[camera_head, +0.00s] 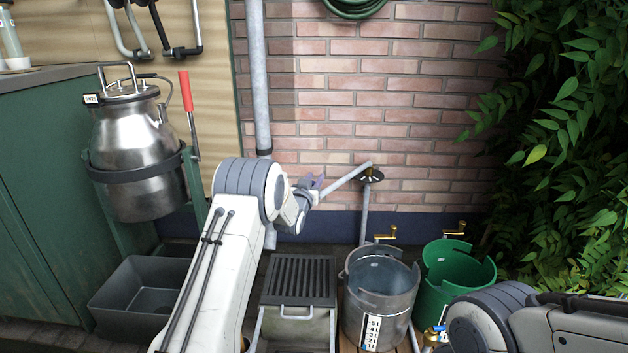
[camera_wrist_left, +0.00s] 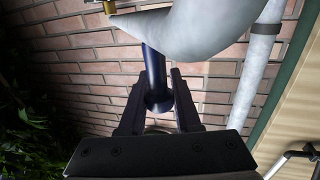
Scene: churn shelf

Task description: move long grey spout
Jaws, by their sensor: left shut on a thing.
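The long grey spout (camera_head: 343,181) runs slantwise in front of the brick wall, between my left gripper and a black-and-brass fitting (camera_head: 372,175). In the left wrist view the spout (camera_wrist_left: 195,28) is a large curved grey tube across the top, with a dark blue handle (camera_wrist_left: 154,72) hanging from it. My left gripper (camera_head: 312,185) is at the spout's left end. In the wrist view its fingers (camera_wrist_left: 158,100) are on either side of the handle, shut on it. Exact finger contact is hard to see. Only part of my right arm shows; its gripper is out of view.
A grey bucket (camera_head: 352,297) and a green bucket (camera_head: 430,290) stand below, with brass taps (camera_head: 386,235) above. A grated grey box (camera_head: 298,275) and a dark tub (camera_head: 143,292) stand left of them. A steel churn (camera_head: 130,150) hangs at left. Leaves (camera_head: 570,130) crowd the right.

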